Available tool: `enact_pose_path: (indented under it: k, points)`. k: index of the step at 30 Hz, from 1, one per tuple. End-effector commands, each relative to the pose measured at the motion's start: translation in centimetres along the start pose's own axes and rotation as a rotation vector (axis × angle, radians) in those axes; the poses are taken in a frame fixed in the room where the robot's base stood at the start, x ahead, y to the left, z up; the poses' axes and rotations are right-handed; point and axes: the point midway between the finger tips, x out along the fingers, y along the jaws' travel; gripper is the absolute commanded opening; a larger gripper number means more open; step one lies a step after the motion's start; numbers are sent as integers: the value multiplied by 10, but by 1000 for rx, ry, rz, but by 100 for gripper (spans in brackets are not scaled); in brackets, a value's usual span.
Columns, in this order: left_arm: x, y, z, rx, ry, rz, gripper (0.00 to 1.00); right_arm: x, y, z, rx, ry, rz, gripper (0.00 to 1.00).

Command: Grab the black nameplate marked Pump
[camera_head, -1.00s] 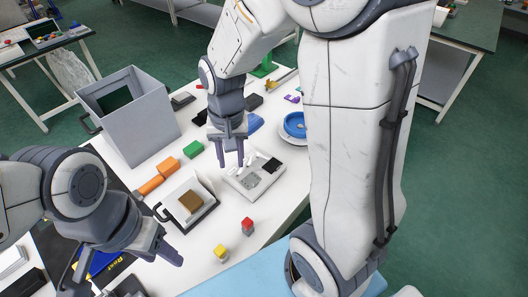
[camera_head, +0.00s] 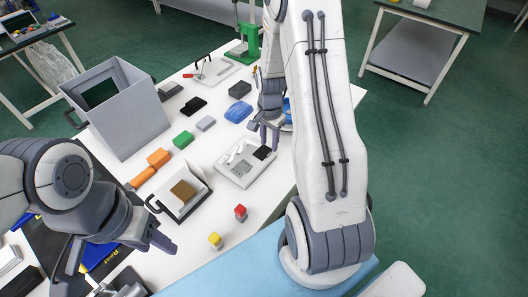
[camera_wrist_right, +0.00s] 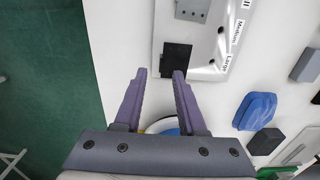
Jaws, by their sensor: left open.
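No lettering reading Pump is legible in either view. A black square piece (camera_head: 262,153) lies at one end of a pale tray (camera_head: 238,172); the wrist view shows this black piece (camera_wrist_right: 176,58) and the tray's size labels. My right gripper (camera_head: 265,138) is above that end of the tray. In the wrist view its fingers (camera_wrist_right: 159,75) are apart with nothing between them, and one tip is close to the black piece. My left gripper (camera_head: 116,268) is open at the lower left, over a dark mat. Other black blocks (camera_head: 193,106) lie farther back.
A grey bin (camera_head: 140,125) stands at the left. A white box with a brown block (camera_head: 184,191), an orange-handled tool (camera_head: 152,172), a green block (camera_head: 183,139) and a blue piece (camera_head: 238,111) lie around. Red (camera_head: 240,212) and yellow (camera_head: 215,241) blocks stand in front.

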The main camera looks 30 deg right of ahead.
Motion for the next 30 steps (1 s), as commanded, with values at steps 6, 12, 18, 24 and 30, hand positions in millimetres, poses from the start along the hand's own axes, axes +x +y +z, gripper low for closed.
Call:
enact_pose_path:
  k: [6, 12, 18, 24, 30]
  points:
    - [-5, 0, 0, 0, 0, 0, 50, 32, 0, 2, 0, -3, 3, 40]
    - [-5, 0, 0, 0, 0, 0, 50, 40, -1, 1, -1, 0, 0, 40]
    - [-5, 0, 0, 0, 0, 0, 50, 39, -1, 1, -1, 0, 0, 13]
    - [-5, 0, 0, 0, 0, 0, 50, 39, -1, 1, -1, 0, 0, 0]
    - [-5, 0, 0, 0, 0, 0, 50, 39, -1, 1, -1, 0, 0, 0]
